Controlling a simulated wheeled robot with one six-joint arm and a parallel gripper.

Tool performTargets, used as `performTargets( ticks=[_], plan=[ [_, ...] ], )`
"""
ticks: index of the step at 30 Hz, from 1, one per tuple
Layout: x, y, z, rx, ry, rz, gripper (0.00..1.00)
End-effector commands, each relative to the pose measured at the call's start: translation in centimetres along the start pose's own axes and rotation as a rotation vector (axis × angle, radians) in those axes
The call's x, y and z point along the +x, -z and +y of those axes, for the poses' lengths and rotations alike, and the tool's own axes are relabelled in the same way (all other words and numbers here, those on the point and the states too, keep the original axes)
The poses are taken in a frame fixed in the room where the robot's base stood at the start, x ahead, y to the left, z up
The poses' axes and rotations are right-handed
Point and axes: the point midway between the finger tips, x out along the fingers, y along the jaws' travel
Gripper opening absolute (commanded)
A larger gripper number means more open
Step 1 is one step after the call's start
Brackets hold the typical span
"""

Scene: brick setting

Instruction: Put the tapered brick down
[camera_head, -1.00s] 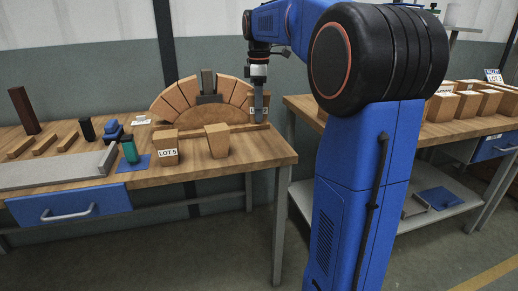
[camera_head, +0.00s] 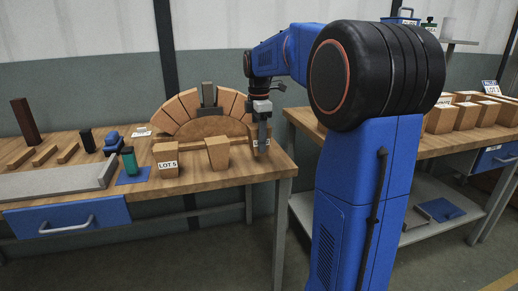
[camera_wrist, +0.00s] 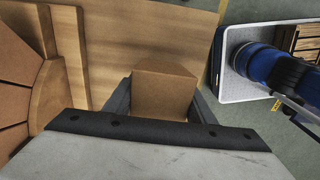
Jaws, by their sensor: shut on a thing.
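My gripper (camera_head: 263,147) is at the right end of the wooden bench, shut on a tan tapered brick (camera_head: 254,134) that its finger partly covers in the head view. In the wrist view the brick (camera_wrist: 165,92) sits between the two dark fingers, its top face showing. It is over the bench top (camera_wrist: 140,30), near the bench's right edge. It is low, but I cannot tell whether its base touches the wood. Another tapered brick (camera_head: 217,153) stands to the left, apart from the held one.
A brick labelled LOT 5 (camera_head: 166,160) stands further left, beside a green bottle (camera_head: 130,160). The brick arch on its wooden form (camera_head: 203,112) is behind and left of my gripper. A second bench with several bricks (camera_head: 468,115) is at the right, past a gap.

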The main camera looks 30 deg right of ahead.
Motion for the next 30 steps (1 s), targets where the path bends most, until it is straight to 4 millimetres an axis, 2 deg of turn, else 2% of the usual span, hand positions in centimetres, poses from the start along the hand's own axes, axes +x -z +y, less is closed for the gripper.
performTargets(
  ticks=[7,18,19,21,30],
  plan=[
    [2.9,0.0,0.0,0.000,0.001,0.000,0.19],
    [3.3,0.0,0.0,0.001,0.001,0.000,0.19],
    [3.4,0.0,0.0,0.001,0.001,0.000,0.52],
    [3.3,0.0,0.0,0.001,0.001,0.000,0.69],
    [3.2,0.0,0.0,0.001,0.000,0.000,0.69]
  ],
)
